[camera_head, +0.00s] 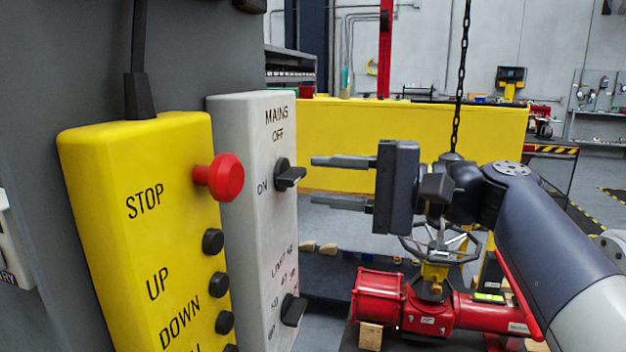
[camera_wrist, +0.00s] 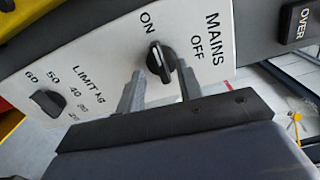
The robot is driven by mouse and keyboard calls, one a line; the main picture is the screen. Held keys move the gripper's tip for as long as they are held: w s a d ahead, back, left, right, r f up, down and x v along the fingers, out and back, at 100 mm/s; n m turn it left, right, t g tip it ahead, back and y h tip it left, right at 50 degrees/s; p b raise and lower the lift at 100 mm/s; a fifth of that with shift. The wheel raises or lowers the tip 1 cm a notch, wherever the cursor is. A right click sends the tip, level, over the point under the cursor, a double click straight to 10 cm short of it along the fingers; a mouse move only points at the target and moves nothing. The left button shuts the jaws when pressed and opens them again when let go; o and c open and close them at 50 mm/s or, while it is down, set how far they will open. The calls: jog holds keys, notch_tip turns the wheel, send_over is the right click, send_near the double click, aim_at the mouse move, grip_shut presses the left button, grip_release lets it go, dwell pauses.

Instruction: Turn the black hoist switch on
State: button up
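The black hoist switch (camera_head: 287,177) is a rotary knob on the white box (camera_head: 262,225), beside the words MAINS, ON and OFF. It also shows in the wrist view (camera_wrist: 160,62), where its white mark appears to be on the side facing ON. My gripper (camera_head: 318,181) is open, its two fingers one above the other and pointing left at the knob. The fingertips are a short way in front of the knob and appear not to touch it. In the wrist view the fingers (camera_wrist: 160,88) lie on either side below the knob, with nothing between them.
A yellow control box (camera_head: 150,230) with a red STOP button (camera_head: 222,178) and several black buttons stands left of the white box. A LIMIT KG knob (camera_head: 292,310) sits below the switch. A red valve actuator (camera_head: 430,312) with a handwheel and a hanging chain (camera_head: 462,70) are behind.

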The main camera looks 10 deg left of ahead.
aim_at(299, 179)
jog(key=d, duration=0.7)
jog(key=shift+s+d, duration=0.3)
jog(key=shift+d, duration=0.05)
jog(key=shift+a, duration=0.1)
jog(key=a, duration=1)
jog(key=shift+w+a, duration=0.3)
jog(key=shift+w, duration=0.1)
